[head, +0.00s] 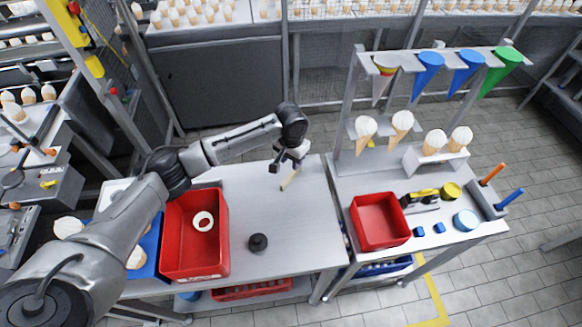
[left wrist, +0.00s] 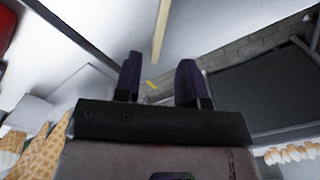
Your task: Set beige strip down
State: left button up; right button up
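The beige strip (head: 289,181) is short and thin and sits at the far right part of the left grey table, near the edge. My left gripper (head: 286,167) is just behind it at the table's back edge. In the left wrist view the dark fingers (left wrist: 160,68) stand apart with a gap between them. The strip (left wrist: 161,28) runs away from that gap, its near end close to the fingertips, and neither finger visibly touches it. I cannot tell if the strip lies fully flat. My right gripper is not in view.
On the left table (head: 270,215) are a red bin (head: 222,255) with a white ring (head: 203,221) inside and a black round weight (head: 258,243). The right table holds another red bin (head: 379,221), small blue cubes and a rack of cones (head: 400,123). The left table's middle is clear.

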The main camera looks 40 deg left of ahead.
pick_arm(q)
jog(key=shift+r, duration=2.45)
